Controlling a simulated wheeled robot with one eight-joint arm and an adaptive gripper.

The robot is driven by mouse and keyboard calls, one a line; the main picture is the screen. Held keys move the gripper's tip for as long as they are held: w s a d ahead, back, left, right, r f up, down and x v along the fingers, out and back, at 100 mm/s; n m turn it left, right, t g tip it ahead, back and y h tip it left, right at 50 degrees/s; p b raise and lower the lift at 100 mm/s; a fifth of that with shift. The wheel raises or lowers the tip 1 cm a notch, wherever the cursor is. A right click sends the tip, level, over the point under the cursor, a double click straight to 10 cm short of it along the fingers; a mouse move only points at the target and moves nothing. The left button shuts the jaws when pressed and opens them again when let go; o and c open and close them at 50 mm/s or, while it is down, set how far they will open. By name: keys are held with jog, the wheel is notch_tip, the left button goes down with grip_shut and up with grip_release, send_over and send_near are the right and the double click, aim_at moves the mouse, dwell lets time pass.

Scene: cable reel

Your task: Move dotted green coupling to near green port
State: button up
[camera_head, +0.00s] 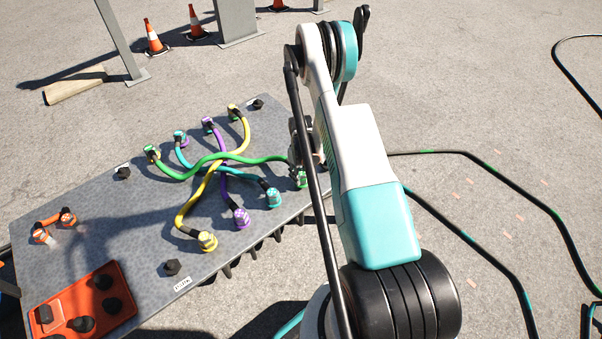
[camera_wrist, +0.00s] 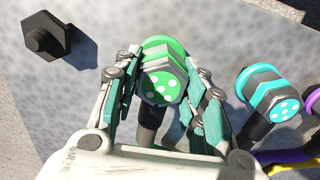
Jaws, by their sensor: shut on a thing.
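The dotted green coupling (camera_wrist: 162,86) sits between the fingers of my gripper (camera_wrist: 161,82) in the wrist view. Its face shows white dots, with a grey hex collar and a green ring behind it. My gripper is shut on it. In the head view the coupling (camera_head: 300,178) is at the right edge of the grey panel, at the end of the green cable (camera_head: 262,160). My arm partly hides it and the gripper. The green cable's other end (camera_head: 152,153) is at the panel's far left. I cannot tell whether the held coupling is seated in a port.
A cyan coupling (camera_wrist: 268,95) stands right of my gripper; purple (camera_head: 240,218) and yellow (camera_head: 207,241) ones follow along the panel's (camera_head: 130,225) near side. Their cables cross the green one. A black hex knob (camera_wrist: 47,36) is left. An orange tray (camera_head: 80,305) lies front left.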

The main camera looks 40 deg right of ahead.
aim_at(301, 171)
jog(key=shift+f, duration=0.1)
jog(key=o, duration=1.2)
jog(key=shift+o, duration=0.2)
notch_tip(301, 171, up, 12)
